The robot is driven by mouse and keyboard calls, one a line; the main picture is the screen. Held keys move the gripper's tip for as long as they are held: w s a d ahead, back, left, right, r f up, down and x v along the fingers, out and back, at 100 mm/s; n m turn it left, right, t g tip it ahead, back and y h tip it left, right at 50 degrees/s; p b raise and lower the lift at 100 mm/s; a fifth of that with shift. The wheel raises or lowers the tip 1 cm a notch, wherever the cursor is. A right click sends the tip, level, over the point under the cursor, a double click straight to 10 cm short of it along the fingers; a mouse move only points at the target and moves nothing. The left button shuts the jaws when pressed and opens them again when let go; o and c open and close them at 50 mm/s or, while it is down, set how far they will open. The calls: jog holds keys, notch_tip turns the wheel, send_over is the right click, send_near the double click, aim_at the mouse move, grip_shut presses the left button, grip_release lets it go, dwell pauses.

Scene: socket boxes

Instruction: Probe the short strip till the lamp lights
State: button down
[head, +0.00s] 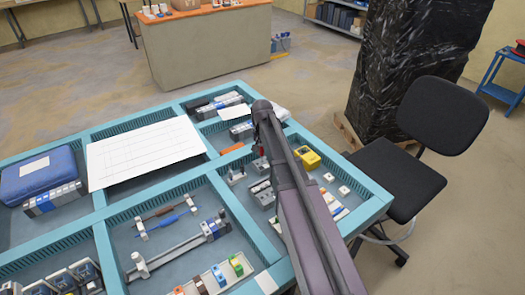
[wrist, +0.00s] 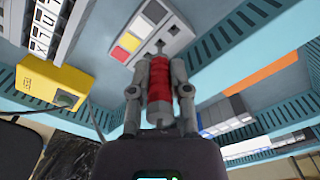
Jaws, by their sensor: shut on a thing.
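My gripper (wrist: 159,92) is shut on a red probe with grey ends (wrist: 159,85) in the wrist view. The probe's narrow tip points at a short grey strip (wrist: 172,27) that has white, yellow and red squares along one side. The tip overlaps the strip's near edge in the picture; I cannot tell whether they touch. In the head view my arm hides most of the gripper and probe. A yellow box (head: 308,158) stands right of my arm; it also shows in the wrist view (wrist: 50,85), with a dark cable near it. I cannot make out a lit lamp.
The teal-walled table (head: 102,213) is split into compartments. A white sheet (head: 145,152) and blue case (head: 38,176) lie left. Grey modules and an orange strip (wrist: 262,72) lie near my gripper. A black chair (head: 405,165) and dark wrapped stack (head: 410,70) stand right.

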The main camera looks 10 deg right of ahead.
jog(key=shift+f, duration=0.3)
dwell(0.5)
jog(key=c, duration=1.3)
grip_release()
grip_shut()
jog(key=shift+f+b, duration=0.95)
jog(key=shift+b, duration=0.3)
jog(key=o, duration=0.8)
grip_release()
